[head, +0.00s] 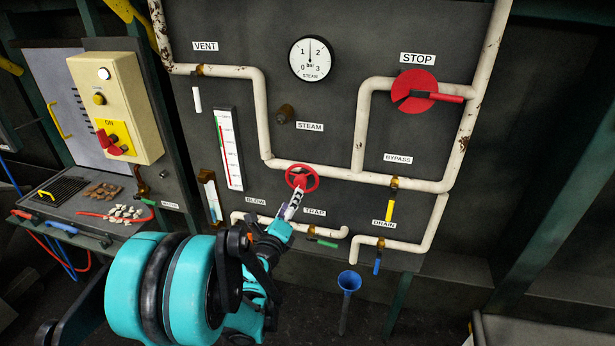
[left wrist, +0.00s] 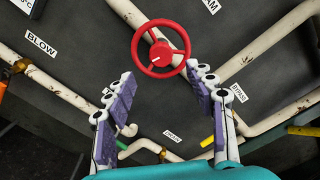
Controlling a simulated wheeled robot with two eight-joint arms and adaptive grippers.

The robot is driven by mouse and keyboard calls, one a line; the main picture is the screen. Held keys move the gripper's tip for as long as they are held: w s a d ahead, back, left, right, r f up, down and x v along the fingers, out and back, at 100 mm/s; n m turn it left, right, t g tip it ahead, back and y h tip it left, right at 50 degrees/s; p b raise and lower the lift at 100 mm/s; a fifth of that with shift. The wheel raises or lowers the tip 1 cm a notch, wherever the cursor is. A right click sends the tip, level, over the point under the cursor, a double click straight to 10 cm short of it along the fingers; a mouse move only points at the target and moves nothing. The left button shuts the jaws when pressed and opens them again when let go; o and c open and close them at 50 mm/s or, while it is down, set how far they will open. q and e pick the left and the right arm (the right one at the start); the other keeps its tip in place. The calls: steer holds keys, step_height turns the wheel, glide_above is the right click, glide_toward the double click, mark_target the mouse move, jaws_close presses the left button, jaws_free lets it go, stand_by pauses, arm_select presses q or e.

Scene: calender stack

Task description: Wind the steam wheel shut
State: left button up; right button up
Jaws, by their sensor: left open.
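The red steam wheel (head: 302,178) sits on the cream pipe at the middle of the dark panel, below the STEAM label (head: 310,126). In the left wrist view the wheel (left wrist: 160,54) is at the top centre, with spokes and a pale mark near its hub. My left gripper (head: 295,203) is just below the wheel in the head view. In the left wrist view its fingers (left wrist: 160,75) are spread, with the wheel ahead between and beyond the tips. Nothing is between the fingers. I cannot tell whether a tip touches the rim. My right gripper is in neither view.
A steam gauge (head: 310,59) is above, its needle near the top. A red STOP disc (head: 414,91) is at upper right. Yellow (head: 390,210), green (head: 322,242) and blue (head: 377,262) handles sit near the wheel.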

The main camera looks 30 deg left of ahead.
mark_target(300, 184)
arm_select(q)
steer(key=b+x, duration=0.1)
steer(key=x, duration=0.7)
steer(key=shift+d+r, duration=0.1)
steer(key=c, duration=1.2)
